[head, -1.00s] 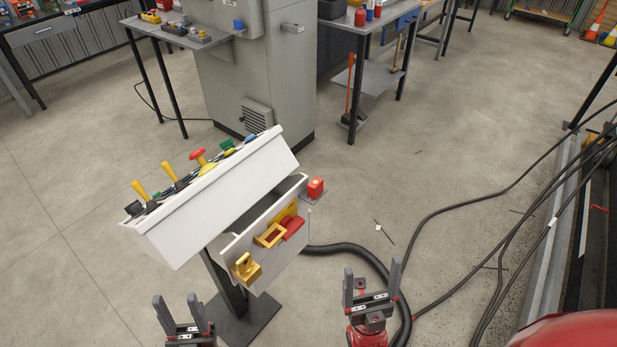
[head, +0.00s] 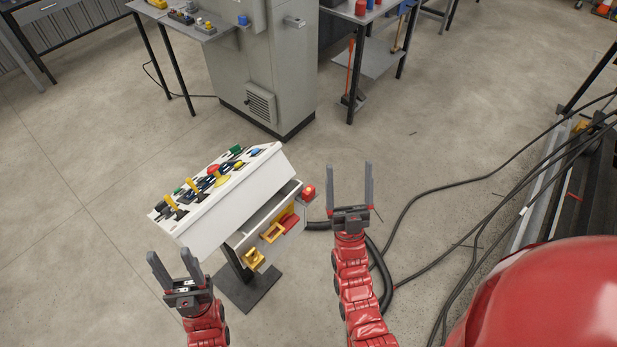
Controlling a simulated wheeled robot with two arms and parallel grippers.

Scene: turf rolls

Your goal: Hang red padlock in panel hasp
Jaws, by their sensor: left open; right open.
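The white control console (head: 230,216) stands on a dark post with levers, buttons and a red knob on its sloped top. In its lower front tray lie a brass padlock-like piece (head: 254,260), a yellow bracket-like piece (head: 272,233) and a red piece (head: 288,223), possibly the red padlock. I cannot tell which part is the hasp. My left gripper (head: 171,253) is open and empty, left of the console's front. My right gripper (head: 350,165) is open and empty, right of the side shelf.
A grey cabinet (head: 262,60) with a small blue piece on it stands behind the console. A workbench (head: 375,50) is at the back right. A thick black hose and cables (head: 440,190) lie on the floor to the right. Floor to the left is clear.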

